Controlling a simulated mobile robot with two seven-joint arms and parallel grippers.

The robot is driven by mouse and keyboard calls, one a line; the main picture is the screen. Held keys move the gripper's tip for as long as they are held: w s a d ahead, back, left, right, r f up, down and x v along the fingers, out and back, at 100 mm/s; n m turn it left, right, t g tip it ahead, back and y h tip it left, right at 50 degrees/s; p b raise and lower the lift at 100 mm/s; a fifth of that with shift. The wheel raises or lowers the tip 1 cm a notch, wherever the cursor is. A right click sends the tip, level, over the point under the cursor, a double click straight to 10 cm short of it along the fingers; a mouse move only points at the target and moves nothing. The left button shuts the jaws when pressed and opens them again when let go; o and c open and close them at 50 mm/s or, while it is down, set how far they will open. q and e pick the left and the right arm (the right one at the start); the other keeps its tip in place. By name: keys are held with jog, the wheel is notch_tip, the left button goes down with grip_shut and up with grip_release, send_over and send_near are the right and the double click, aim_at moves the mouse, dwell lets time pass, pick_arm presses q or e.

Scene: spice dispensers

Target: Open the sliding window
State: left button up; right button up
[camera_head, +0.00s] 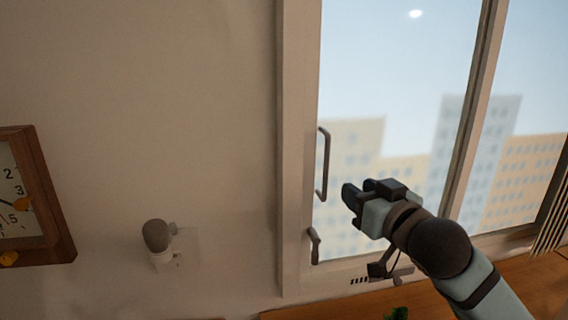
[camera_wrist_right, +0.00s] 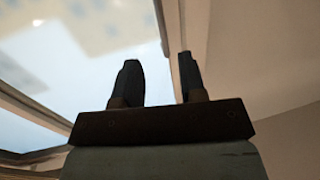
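The sliding window has a pale frame (camera_head: 296,130) and glass panes (camera_head: 395,75), with a dark upright handle (camera_head: 325,165) near the left edge of the left pane. The left pane looks closed against the left frame. My right gripper (camera_head: 357,189) is in front of the glass, just right of the handle's lower end, its fingers pointing left. In the right wrist view, the two dark fingers (camera_wrist_right: 158,78) are apart with nothing between them. The window's pale frame (camera_wrist_right: 170,40) shows behind them. My left gripper is not in view.
A smaller dark latch (camera_head: 314,245) sits low on the left frame. A wooden clock (camera_head: 45,200) and a white wall plug with a dark round top (camera_head: 157,237) are on the left wall. A wooden surface (camera_head: 545,285) lies below the window. Slatted blinds (camera_head: 553,215) are at right.

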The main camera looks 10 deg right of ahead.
aim_at(328, 166)
jog(key=x, duration=0.6)
jog(key=p+x, duration=0.1)
jog(key=x, duration=0.5)
jog(key=shift+w+a+r, duration=0.15)
jog(key=shift+w+r, duration=0.05)
jog(key=shift+w, duration=0.05)
jog(key=shift+w+a+p, duration=0.15)
jog(key=shift+w+p, duration=0.15)
jog(key=shift+w, duration=0.3)
grip_shut()
